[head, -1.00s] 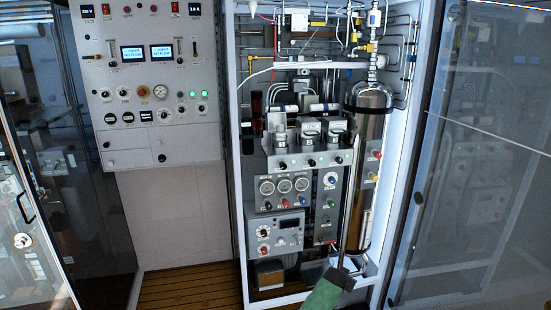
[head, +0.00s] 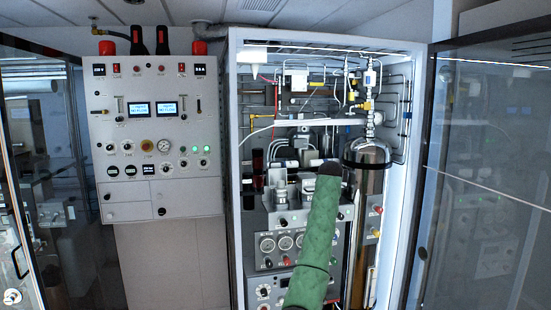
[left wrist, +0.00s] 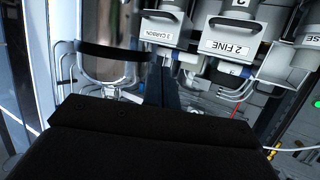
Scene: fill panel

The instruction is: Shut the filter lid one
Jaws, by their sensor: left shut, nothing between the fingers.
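Three filter housings stand in a row in the open cabinet. The leftmost in the head view, filter one (head: 281,198), has an upright piece (head: 277,176) above it, possibly its raised lid; it is too small to be sure. Upside down in the left wrist view are the housings labelled 3 CARBON (left wrist: 162,33) and 2 FINE (left wrist: 232,42), and part of another ending in SE (left wrist: 312,40). My left gripper (left wrist: 165,88) is shut and empty, near the carbon housing. In the head view my green left arm hides the third housing. My right gripper is out of view.
A metal cylinder (head: 368,195) stands right of the filters; it also shows in the left wrist view (left wrist: 105,65). Gauges (head: 284,242) sit below the filters. A glass door (head: 480,180) stands open at right. A control panel (head: 155,125) is at left.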

